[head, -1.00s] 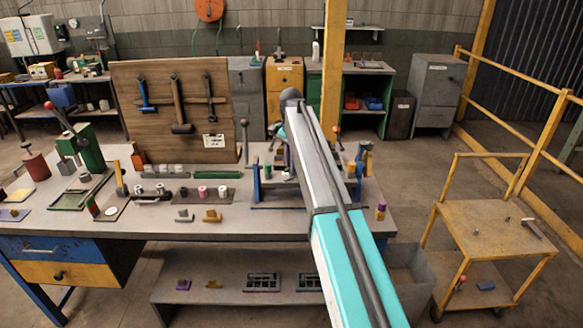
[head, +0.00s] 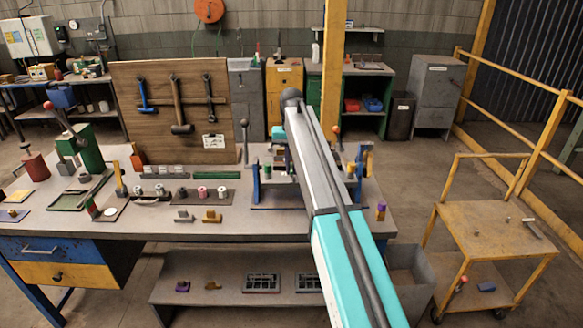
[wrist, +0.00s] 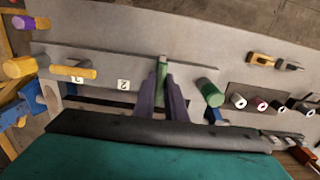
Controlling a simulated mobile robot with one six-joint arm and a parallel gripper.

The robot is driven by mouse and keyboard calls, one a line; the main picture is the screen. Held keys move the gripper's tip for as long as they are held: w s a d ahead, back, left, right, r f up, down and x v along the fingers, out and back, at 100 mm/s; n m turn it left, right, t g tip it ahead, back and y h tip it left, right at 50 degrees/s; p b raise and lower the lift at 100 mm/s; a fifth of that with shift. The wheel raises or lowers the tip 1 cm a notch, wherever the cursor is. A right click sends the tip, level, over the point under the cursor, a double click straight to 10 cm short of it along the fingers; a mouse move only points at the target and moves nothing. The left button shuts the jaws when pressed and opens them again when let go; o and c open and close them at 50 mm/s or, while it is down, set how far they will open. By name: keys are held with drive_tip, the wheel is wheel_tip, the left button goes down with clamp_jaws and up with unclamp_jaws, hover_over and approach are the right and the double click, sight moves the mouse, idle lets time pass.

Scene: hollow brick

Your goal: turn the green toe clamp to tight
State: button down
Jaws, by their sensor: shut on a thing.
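My gripper (wrist: 161,100) shows in the wrist view as two purple fingers. They are shut on a narrow green piece, the green toe clamp (wrist: 162,72), which stands up between the fingertips at a grey plate (wrist: 110,66). The fingers hide much of the clamp, so I cannot tell how tight it is. A short green cylinder (wrist: 209,92) lies just right of the fingers, apart from them. In the head view my own arm covers the gripper and most of the clamp.
The fixture has blue posts (head: 256,184) on the workbench (head: 150,222). Yellow pegs (wrist: 72,70) lie at the plate's left in the wrist view. A purple-topped cylinder (head: 381,211) stands near the bench's right edge. Levers with round knobs (head: 244,124) rise beside the fixture.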

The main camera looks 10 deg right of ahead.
sight(291, 167)
drive_tip(key=shift+n, duration=1.1)
drive_tip(key=c, duration=1.8)
unclamp_jaws()
drive_tip(key=shift+r, duration=0.15)
drive_tip(key=shift+r+p, duration=2)
drive_tip(key=shift+r, duration=1.65)
drive_tip(key=shift+f, duration=0.1)
